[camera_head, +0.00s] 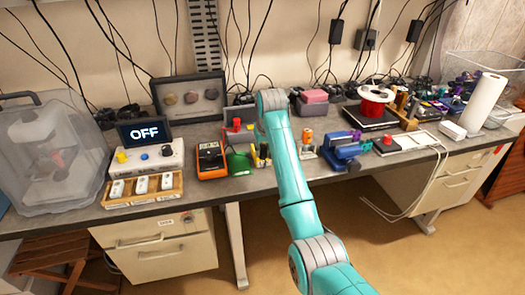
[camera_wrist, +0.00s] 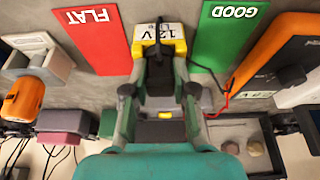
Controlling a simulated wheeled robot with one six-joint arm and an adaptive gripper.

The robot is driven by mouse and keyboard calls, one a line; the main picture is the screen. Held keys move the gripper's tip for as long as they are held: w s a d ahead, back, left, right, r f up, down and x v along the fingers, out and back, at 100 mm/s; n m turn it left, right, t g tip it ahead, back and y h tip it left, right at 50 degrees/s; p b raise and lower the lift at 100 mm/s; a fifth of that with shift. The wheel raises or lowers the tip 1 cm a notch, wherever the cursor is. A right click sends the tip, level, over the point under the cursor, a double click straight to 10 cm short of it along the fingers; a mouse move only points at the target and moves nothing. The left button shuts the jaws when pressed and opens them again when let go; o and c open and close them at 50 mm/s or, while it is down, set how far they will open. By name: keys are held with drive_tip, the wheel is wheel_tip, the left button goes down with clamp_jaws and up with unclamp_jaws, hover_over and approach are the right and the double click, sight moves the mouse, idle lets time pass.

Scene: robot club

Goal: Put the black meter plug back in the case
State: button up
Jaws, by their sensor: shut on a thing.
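My gripper (camera_wrist: 160,78) is pointing down at the bench and is shut on a small dark thing (camera_wrist: 158,72), which I take to be the black meter plug; its outline is partly hidden by the fingers. A block with a yellow label reading 12V (camera_wrist: 160,40) is right at the fingertips. The orange meter (camera_head: 210,158) lies left of my arm in the head view; it also shows at the right in the wrist view (camera_wrist: 268,50). An open dark case (camera_head: 189,98) with round pieces inside stands behind the meter. In the head view my arm hides the gripper.
A green GOOD card (camera_wrist: 226,35) and a red FLAT card (camera_wrist: 92,38) flank the block. A control box (camera_head: 145,160) with an OFF screen (camera_head: 145,132) stands left of the meter. A blue vise (camera_head: 345,150) and a red spool (camera_head: 375,100) stand to the right.

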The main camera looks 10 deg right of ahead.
sight(263, 147)
clamp_jaws()
drive_tip(key=shift+r, duration=1.25)
idle(0.4)
drive_tip(key=shift+r, duration=1.65)
